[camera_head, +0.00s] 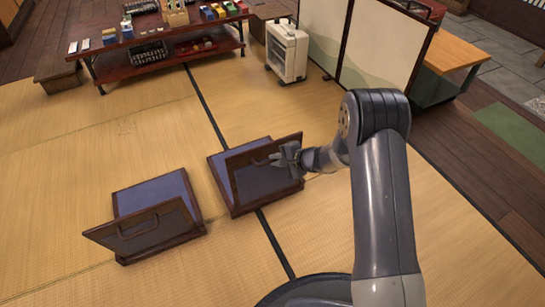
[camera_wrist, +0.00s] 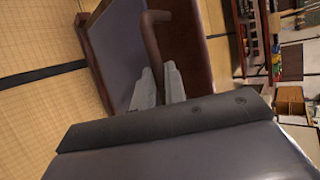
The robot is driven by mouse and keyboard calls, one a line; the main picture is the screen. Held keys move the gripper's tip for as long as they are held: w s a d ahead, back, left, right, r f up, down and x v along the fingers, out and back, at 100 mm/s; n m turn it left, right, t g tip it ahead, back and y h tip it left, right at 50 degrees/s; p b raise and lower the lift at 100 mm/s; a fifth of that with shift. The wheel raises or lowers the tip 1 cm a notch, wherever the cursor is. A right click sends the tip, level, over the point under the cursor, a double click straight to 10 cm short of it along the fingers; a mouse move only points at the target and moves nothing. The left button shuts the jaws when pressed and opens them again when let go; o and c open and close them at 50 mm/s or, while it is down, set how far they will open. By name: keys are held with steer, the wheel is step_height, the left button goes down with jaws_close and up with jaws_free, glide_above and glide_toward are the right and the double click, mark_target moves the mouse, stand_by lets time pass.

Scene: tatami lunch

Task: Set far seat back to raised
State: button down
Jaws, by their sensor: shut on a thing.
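Two low floor seats with blue pads and brown wooden frames sit on the tatami. The far seat (camera_head: 222,172) is the right one in the head view, with its pad also in the wrist view (camera_wrist: 115,40). Its brown back panel (camera_head: 248,182) stands up at a tilt along its near right side; I cannot tell its exact angle. My gripper (camera_head: 285,157) is at this panel's upper edge. In the wrist view my gripper (camera_wrist: 160,84) is shut on the curved brown handle (camera_wrist: 152,35) of the back; its fingers hide the handle's end.
The other seat (camera_head: 155,195) is to the left, its back panel (camera_head: 148,230) leaning outward. A low red table (camera_head: 160,50) with small items, a white heater (camera_head: 287,50) and a folding screen (camera_head: 375,40) stand behind. Bare tatami (camera_head: 70,135) lies at the left.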

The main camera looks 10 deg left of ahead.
steer(key=s+d+f+t+y, duration=0.1)
steer(key=s+d+f+y, duration=0.1)
steer(key=s+d+f, duration=0.2)
steer(key=shift+s+d+n, duration=0.2)
steer(key=shift+s+n, duration=0.2)
steer(key=shift+s, duration=0.7)
steer(key=c, duration=1.5)
jaws_free()
steer(key=shift+a, duration=0.1)
steer(key=shift+o, duration=0.2)
steer(key=shift+w, duration=0.1)
steer(key=shift+w+r, duration=0.1)
steer(key=shift+r, duration=0.05)
